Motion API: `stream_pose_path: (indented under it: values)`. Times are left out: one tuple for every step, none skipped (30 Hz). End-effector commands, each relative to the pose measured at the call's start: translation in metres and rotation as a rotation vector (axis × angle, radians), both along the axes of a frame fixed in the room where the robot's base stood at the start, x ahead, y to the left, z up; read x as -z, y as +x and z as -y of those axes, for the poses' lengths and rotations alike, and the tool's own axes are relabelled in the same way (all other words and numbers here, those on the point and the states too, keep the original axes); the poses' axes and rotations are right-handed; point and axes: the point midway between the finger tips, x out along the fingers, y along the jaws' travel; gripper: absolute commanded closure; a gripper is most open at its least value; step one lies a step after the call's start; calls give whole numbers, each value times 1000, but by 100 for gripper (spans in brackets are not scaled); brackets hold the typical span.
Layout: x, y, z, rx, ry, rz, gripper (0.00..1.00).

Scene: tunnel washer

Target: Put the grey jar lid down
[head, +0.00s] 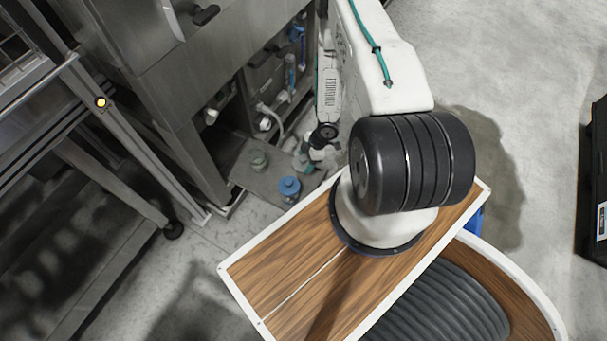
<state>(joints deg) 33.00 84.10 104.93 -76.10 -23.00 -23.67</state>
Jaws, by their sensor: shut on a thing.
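My gripper (308,158) is small and partly hidden in the head view, at the end of my arm, low over a grey metal surface (248,182) beside the machine. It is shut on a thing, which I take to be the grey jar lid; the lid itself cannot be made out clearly. A blue round-topped container (289,188) stands on the surface just left of and nearer than the gripper.
The steel machine (200,70) rises behind and left of the surface, with pipes and valves (265,110) in its open lower bay. A metal frame (120,140) with an amber lamp stands at left. Floor at right (530,150) is clear up to a dark box (597,200).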

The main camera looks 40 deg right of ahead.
Motion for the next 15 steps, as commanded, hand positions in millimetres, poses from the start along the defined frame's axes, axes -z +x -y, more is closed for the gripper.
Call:
stream_pose_path:
  values:
    - [10, -1, -1, -3, 1, -3, 47]
    - [16, -1, -1, -3, 1, -3, 47]
    - [24, -1, -2, -3, 1, -3, 47]
    - [29, -1, -1, -2, 1, -3, 47]
    - [34, -1, -1, -2, 1, -3, 47]
    - [40, -1, -1, -2, 1, -2, 47]
    - [43, -1, -1, -2, 1, -2, 47]
    - [46, -1, -1, -2, 1, -2, 47]
    - [49, -1, -1, -2, 1, -2, 47]
    - [51, 0, -1, -2, 1, -2, 47]
    - [54, 0, -1, -2, 1, -1, 47]
    - [59, -1, -1, -3, 1, -2, 47]
    - [64, -1, -2, -2, 1, -3, 47]
    - [69, -1, -2, -3, 1, -2, 47]
    - [75, -1, -2, -2, 1, -3, 47]
